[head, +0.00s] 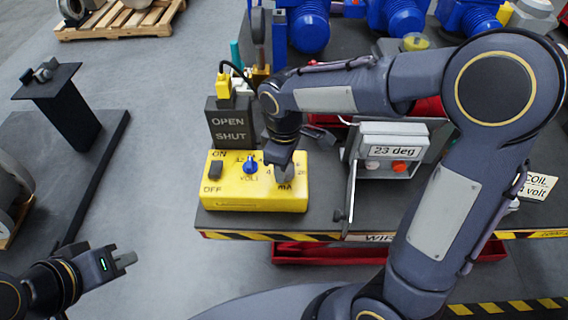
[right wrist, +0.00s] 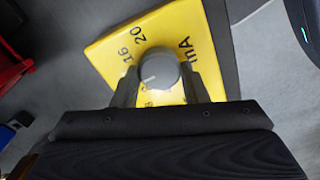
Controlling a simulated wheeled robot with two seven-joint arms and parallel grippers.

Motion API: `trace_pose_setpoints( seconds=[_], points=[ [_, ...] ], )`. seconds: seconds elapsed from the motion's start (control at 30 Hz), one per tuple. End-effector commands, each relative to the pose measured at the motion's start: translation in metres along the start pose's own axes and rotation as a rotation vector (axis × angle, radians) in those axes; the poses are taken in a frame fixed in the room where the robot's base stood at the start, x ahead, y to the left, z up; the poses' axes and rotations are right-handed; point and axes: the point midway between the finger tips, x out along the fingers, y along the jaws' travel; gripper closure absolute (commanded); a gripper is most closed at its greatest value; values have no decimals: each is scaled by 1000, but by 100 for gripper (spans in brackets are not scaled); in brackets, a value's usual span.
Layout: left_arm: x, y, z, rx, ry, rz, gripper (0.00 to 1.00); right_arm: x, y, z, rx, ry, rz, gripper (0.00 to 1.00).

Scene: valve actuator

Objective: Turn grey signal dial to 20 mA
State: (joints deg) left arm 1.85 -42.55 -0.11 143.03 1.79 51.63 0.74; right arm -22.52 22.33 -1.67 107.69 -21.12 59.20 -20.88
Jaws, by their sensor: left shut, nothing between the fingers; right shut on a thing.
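The yellow control box (head: 235,195) sits at the front left of the bench, with an ON/OFF switch (head: 215,170), a blue VOLT knob (head: 250,166) and a mA scale. The grey signal dial (right wrist: 160,72) shows in the right wrist view between the fingers of my right gripper (right wrist: 165,80), which is shut on it. The numbers 16 and 20 are printed beside the dial; other numbers are partly covered. A pale pointer mark shows on the dial. In the head view my right gripper (head: 283,165) hides most of the dial. My left gripper (head: 124,259) is shut and empty at the lower left, away from the bench.
A black OPEN/SHUT indicator (head: 231,123) stands behind the box. A grey unit reading 23 deg (head: 393,150) stands right of it. Blue motors (head: 309,25) line the back. A black stand (head: 65,110) and a pallet (head: 118,20) are at left.

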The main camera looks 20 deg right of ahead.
Motion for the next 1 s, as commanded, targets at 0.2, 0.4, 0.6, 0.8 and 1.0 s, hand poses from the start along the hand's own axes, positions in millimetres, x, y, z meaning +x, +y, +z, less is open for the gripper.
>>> trace_pose_setpoints(
  seconds=[0.2,0.4,0.6,0.8,1.0],
  points=[
    [2,-1,1,0,0,0,100,0,1,0,205,2,1,83],
    [4,-2,2,0,0,0,100,-1,2,0,394,1,2,83],
    [5,-2,3,0,0,0,100,-1,2,0,584,1,2,83],
    [6,-3,3,0,0,0,100,-1,2,0,774,2,1,83],
    [7,-3,3,0,0,0,100,-1,3,1,964,3,1,83]
  ],
)
